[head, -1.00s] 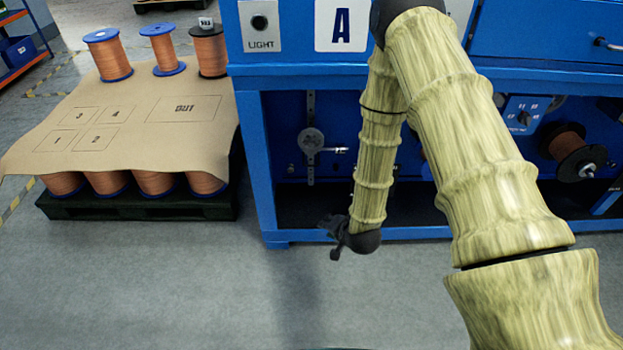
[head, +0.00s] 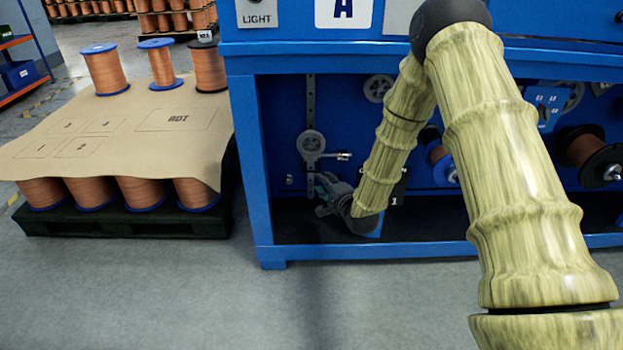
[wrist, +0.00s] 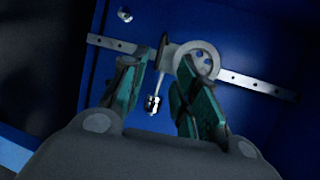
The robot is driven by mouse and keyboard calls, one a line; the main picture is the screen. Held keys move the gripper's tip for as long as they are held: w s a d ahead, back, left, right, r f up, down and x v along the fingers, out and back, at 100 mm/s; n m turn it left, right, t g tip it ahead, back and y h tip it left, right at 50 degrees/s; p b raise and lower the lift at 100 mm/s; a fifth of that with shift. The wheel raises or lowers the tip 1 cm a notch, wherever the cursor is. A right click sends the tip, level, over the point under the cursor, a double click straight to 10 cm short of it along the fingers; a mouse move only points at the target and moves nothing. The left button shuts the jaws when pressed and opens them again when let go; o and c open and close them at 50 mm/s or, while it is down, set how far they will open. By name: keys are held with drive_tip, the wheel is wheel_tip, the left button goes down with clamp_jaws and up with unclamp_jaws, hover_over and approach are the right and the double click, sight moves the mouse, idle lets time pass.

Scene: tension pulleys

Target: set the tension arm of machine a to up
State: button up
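Machine A is the blue frame under the "A" sign (head: 343,10). In its lower left bay, a grey pulley (head: 311,142) sits on a vertical slotted rail. The tension arm (head: 341,156) with its metal end sticks out to the right, about level. In the wrist view the pulley (wrist: 203,58) is at the far side, and the arm's metal knob (wrist: 153,103) shows between my fingers. My gripper (head: 323,190) is open, just below the pulley in the head view. The wrist view shows the gripper (wrist: 157,75) with fingers apart. I cannot tell whether they touch the arm.
The blue front post (head: 252,165) is left of my gripper, and the bottom beam runs below. Dark-flanged spools (head: 590,155) hang in the bay at right. A pallet with copper spools and a cardboard sheet (head: 110,130) stands left. The floor in front is clear.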

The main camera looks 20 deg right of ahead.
sight(311, 172)
drive_tip(key=shift+b+x, duration=2.2)
drive_tip(key=shift+x, duration=3.15)
clamp_jaws()
